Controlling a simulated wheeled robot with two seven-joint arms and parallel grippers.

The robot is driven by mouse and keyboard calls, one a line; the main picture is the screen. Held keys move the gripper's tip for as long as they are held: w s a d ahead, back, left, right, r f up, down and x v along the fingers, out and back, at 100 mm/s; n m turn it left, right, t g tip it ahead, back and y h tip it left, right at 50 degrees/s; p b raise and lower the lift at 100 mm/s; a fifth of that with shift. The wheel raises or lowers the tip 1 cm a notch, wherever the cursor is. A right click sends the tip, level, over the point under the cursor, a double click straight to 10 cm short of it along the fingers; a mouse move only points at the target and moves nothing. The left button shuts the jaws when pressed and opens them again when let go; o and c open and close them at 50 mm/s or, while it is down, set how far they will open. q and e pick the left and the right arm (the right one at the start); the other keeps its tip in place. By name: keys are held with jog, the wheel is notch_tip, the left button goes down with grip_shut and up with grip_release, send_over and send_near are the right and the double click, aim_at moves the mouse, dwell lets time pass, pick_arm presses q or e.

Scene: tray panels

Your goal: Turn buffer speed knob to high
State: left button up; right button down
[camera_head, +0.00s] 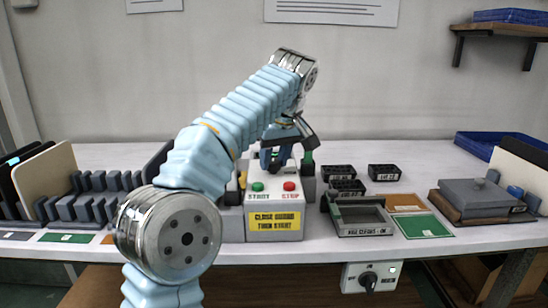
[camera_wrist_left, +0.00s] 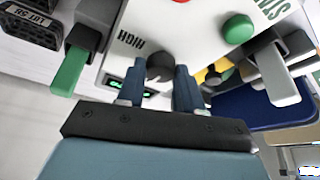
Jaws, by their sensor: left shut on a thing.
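The buffer machine (camera_head: 232,222) stands mid-table in the head view, with a green START button (camera_head: 258,187), a red STOP button (camera_head: 289,186) and a yellow sign. My left gripper (camera_head: 278,158) is over its top. In the left wrist view the blue fingers of my left gripper (camera_wrist_left: 157,90) are shut on a dark round knob (camera_wrist_left: 160,66). The HIGH label (camera_wrist_left: 131,43) is beside the knob, and a small lit green display (camera_wrist_left: 130,86) shows near it. The knob's pointer is hard to make out. In the head view my gripper hides the knob. My right gripper is not in view.
A grey tray (camera_head: 364,229) and black lot blocks (camera_head: 384,172) stand right of the machine. Slotted grey racks (camera_head: 83,205) stand at left. A rotary switch (camera_head: 368,281) is on the table's front.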

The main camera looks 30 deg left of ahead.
pick_arm(q)
jog(key=shift+m, duration=0.3)
jog(key=m+h+p, duration=0.1)
jog(key=m, duration=0.1)
jog(key=shift+s+a+r+m+t, duration=0.1)
jog(key=shift+m+t, duration=0.3)
jog(key=m+h, duration=0.1)
jog(key=m, duration=0.2)
jog(key=shift+a+m+t+p, duration=0.1)
jog(key=shift+m+t+p, duration=0.2)
jog(key=shift+t+p, duration=0.1)
jog(key=m+h, duration=0.1)
jog(key=m, duration=0.1)
jog(key=m+h, duration=0.1)
jog(key=m, duration=0.2)
jog(key=shift+a+m+h, duration=0.15)
jog(key=shift+m+h, duration=0.15)
jog(key=m+h, duration=0.1)
jog(key=m, duration=0.4)
jog(key=shift+a+g+h, duration=0.1)
jog(key=shift+g+h, duration=0.2)
jog(key=shift+h, duration=0.1)
jog(key=shift+m, duration=0.3)
jog(key=o, duration=1)
